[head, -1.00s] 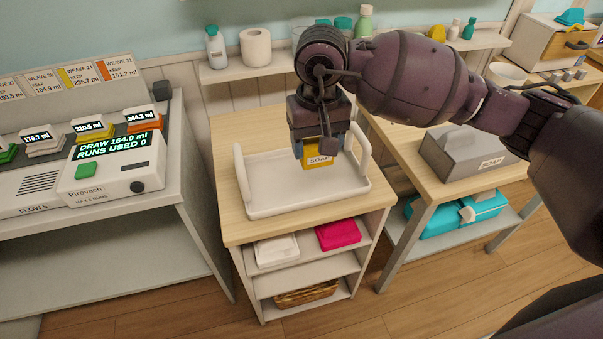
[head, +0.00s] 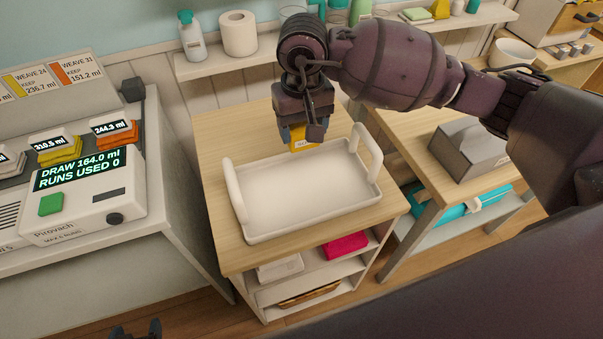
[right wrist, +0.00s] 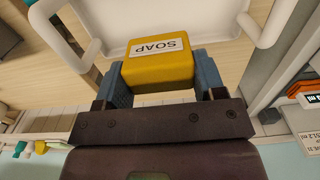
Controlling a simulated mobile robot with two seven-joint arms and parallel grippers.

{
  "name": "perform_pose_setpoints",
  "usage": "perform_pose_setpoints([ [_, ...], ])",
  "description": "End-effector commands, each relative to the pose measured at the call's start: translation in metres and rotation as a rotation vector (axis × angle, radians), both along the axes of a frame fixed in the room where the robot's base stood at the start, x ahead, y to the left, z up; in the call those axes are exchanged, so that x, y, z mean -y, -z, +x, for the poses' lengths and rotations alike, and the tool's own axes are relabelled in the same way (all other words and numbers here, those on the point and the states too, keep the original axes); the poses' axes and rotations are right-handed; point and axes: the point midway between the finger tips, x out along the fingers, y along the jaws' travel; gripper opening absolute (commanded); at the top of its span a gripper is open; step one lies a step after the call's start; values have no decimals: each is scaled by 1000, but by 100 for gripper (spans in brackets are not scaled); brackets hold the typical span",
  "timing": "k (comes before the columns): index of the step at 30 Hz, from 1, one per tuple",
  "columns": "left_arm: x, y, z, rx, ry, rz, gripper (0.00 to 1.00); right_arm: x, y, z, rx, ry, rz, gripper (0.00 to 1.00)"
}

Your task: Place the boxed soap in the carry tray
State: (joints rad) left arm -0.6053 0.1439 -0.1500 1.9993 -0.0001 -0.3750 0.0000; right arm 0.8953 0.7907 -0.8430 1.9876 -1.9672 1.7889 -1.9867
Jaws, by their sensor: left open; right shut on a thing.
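The boxed soap (head: 304,148) is a small yellow box. In the right wrist view its white SOAP label (right wrist: 160,48) shows upside down. My right gripper (head: 304,138) is shut on it, with a blue finger on each side. In the head view the soap appears at the back rim of the carry tray; its height above the tray is hard to tell. The carry tray (head: 300,195) is white, shallow and empty, with a raised handle at each end. It also shows beyond the soap in the right wrist view (right wrist: 205,18). My left gripper (head: 140,331) is open, only partly in view at the bottom edge.
The tray stands on a wooden-topped shelf unit (head: 225,262). The Pirovach machine (head: 85,195) stands on a bench at left. A grey carrier (head: 468,150) is on the right table. A wall shelf (head: 225,65) with bottles and a paper roll runs behind.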

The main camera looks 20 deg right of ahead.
Motion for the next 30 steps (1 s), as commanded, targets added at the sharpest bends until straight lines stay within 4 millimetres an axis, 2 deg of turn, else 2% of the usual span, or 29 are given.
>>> perform_pose_setpoints([
  [3, 0, 3, -3, -7, -1, 0, 70, 0, 28, -1, -4, 2, 1, 38],
  [12, 1, 1, 5, 8, 3, 0, 70, 0, 89, 0, -3, 1, 2, 38],
  [15, 2, -2, 9, 18, 6, -1, 70, 0, 101, 0, -2, 2, 1, 38],
  [23, 2, -2, 11, 19, 7, -1, 70, 0, 116, 0, -1, 2, 1, 38],
  [30, 2, 3, 6, 8, 6, 0, 70, 0, 147, 0, -2, 2, 1, 38],
])
